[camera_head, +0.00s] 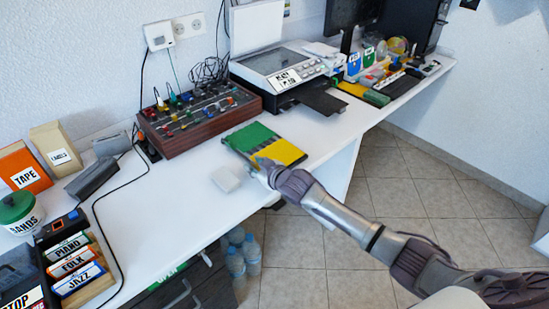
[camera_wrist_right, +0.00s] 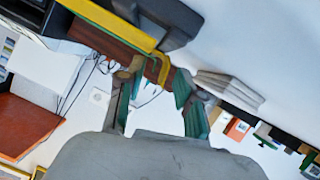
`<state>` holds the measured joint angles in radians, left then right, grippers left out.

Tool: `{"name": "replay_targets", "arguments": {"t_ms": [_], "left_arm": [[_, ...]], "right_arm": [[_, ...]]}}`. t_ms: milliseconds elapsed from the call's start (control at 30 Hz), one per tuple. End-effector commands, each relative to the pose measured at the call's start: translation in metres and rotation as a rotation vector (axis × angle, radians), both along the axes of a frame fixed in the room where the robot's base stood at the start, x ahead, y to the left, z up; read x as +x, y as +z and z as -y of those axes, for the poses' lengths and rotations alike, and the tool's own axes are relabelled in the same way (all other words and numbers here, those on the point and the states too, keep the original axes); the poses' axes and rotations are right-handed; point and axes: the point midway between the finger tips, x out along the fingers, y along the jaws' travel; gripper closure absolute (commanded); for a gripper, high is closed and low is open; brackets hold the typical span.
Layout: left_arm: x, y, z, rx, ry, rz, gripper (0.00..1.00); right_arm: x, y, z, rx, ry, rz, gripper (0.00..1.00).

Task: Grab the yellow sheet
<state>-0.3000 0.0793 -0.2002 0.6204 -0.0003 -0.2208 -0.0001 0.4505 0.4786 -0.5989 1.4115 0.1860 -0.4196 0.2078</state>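The yellow sheet (camera_head: 283,152) lies on the white desk, beside a green sheet (camera_head: 250,136) at its left. My right gripper (camera_head: 262,165) is at the near left edge of the yellow sheet, low over the desk. In the right wrist view the gripper (camera_wrist_right: 158,75) has its two fingers apart, with a yellow strip (camera_wrist_right: 112,22), likely the sheet seen nearly edge-on, just beyond the tips. A small yellow piece shows between the tips; I cannot tell if they touch it. My left gripper is not in view.
A small white block (camera_head: 226,179) sits left of my right gripper. A brown mixer (camera_head: 200,120) with knobs and a printer (camera_head: 280,68) stand behind the sheets. Bottles (camera_head: 236,258) stand on the floor below.

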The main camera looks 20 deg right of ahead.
Motion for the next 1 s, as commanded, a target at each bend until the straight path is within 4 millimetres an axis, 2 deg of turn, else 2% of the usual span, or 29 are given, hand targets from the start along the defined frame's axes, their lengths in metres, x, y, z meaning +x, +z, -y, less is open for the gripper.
{"name": "replay_targets", "arguments": {"t_ms": [233,400,467,833,1000], "left_arm": [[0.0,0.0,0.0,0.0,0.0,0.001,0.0],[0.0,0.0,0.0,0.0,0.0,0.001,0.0],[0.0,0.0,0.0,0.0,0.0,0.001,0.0],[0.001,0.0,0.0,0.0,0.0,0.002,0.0],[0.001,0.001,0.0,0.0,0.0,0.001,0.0]], "right_arm": [[0.001,-0.001,0.0,0.0,0.0,0.0,0.64],[0.001,-0.001,0.0,0.0,0.0,0.0,0.93],[0.001,-0.001,0.0,0.0,0.0,0.0,1.0],[0.001,0.0,0.0,0.001,-0.001,-0.001,1.0],[0.001,0.01,0.0,0.001,0.0,0.001,1.0]]}}
